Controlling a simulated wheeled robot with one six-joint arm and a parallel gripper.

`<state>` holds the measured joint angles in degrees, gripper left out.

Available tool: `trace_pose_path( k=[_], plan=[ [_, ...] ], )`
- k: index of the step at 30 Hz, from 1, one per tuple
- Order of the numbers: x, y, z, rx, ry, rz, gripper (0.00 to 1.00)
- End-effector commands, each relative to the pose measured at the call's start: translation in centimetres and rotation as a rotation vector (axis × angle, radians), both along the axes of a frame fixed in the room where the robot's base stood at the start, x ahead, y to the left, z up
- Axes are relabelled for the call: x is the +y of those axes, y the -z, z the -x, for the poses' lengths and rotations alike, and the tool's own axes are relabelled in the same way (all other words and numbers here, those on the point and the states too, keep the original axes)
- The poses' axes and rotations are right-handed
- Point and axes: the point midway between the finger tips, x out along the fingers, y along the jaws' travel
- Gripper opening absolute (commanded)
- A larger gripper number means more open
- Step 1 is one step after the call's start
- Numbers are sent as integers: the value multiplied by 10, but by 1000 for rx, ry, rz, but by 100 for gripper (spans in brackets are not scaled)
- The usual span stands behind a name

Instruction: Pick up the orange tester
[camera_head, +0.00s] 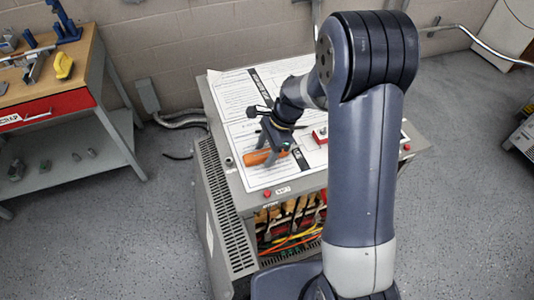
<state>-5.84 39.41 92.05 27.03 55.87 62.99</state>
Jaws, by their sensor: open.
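The orange tester (254,157) lies on the white printed sheet on top of the grey transformer cabinet (227,160). My gripper (268,162) points down at the tester, with its fingers spread. One finger shows to the left of the tester's near end and the other at its right side. The gripper hides part of the tester. I cannot tell whether the fingers touch it.
The cabinet's front is open, showing coloured wires (290,238). A wooden workbench (45,85) with tools stands at the left. Grey floor is clear between them.

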Motion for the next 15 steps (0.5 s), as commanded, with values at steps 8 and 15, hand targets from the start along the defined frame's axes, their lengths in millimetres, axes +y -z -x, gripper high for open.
trace_pose_path(
  k=[8,15],
  plan=[
    [0,0,0,0,0,0,39],
    [0,-1,0,0,0,0,20]
  ],
)
